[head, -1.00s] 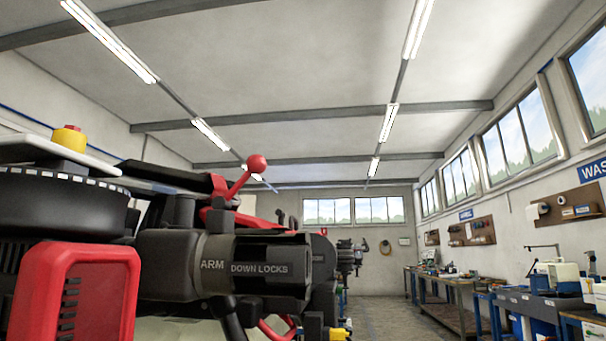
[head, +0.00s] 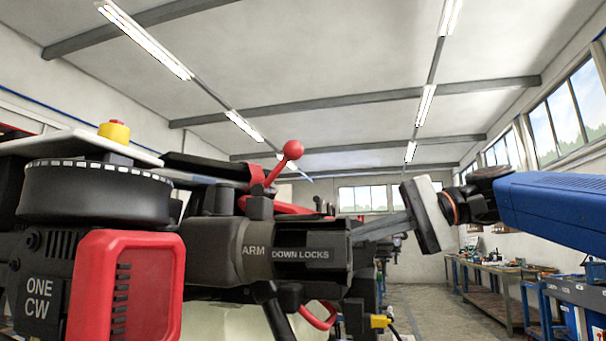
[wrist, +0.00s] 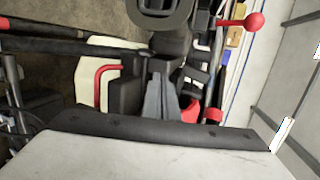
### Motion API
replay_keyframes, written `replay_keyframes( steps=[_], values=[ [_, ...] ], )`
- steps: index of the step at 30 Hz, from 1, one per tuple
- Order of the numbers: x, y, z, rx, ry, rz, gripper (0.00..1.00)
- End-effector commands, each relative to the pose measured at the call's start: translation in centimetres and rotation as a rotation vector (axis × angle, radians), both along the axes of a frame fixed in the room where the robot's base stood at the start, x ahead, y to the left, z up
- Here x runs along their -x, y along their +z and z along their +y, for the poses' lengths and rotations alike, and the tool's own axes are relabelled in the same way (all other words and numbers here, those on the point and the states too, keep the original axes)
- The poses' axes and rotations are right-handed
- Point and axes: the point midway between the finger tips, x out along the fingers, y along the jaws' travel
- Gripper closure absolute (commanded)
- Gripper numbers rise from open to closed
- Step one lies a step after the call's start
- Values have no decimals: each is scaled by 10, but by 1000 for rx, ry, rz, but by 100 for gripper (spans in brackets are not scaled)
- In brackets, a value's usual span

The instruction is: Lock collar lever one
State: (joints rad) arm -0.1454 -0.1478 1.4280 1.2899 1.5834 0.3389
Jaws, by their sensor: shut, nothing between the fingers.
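The red lever with a ball knob (head: 292,150) stands tilted up above the dark collar (head: 265,248) marked "ARM DOWN LOCKS". In the wrist view the red ball knob (wrist: 253,20) is at upper right, on a short red stem. My gripper (head: 358,236) comes in from the right, its grey fingers shut and pointing left at the collar's right end. It is lower than the ball and to its right. In the wrist view my gripper's fingers (wrist: 157,78) are together with nothing held, apart from the knob. I cannot tell whether the fingers touch the collar.
The motor (head: 95,190) with a red guard (head: 127,285) and "ONE CW" label fills the left. A red curved bar (head: 320,318) runs below the collar. Workbenches (head: 490,282) line the right wall; floor between is clear.

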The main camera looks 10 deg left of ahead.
Motion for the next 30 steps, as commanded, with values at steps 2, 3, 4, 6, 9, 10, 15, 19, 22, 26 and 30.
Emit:
replay_keyframes(
  steps=[2, 3, 4, 6, 9, 10, 15, 19, 22, 26, 30],
  values=[
    [-3, 30, 9, -62, 62, 9, 100],
    [-2, 44, 12, -93, 92, 12, 100],
    [-1, 54, 14, -114, 117, 14, 100],
    [0, 74, 18, -159, 169, 19, 100],
    [4, 98, 20, -210, 232, 23, 100],
    [4, 103, 21, -222, 246, 23, 100],
    [8, 121, 21, -264, 305, 23, 100],
    [8, 125, 21, -274, 317, 24, 100],
    [9, 125, 21, -274, 317, 24, 100],
    [9, 125, 21, -273, 317, 25, 100],
    [10, 125, 23, -273, 317, 24, 100]
  ],
)
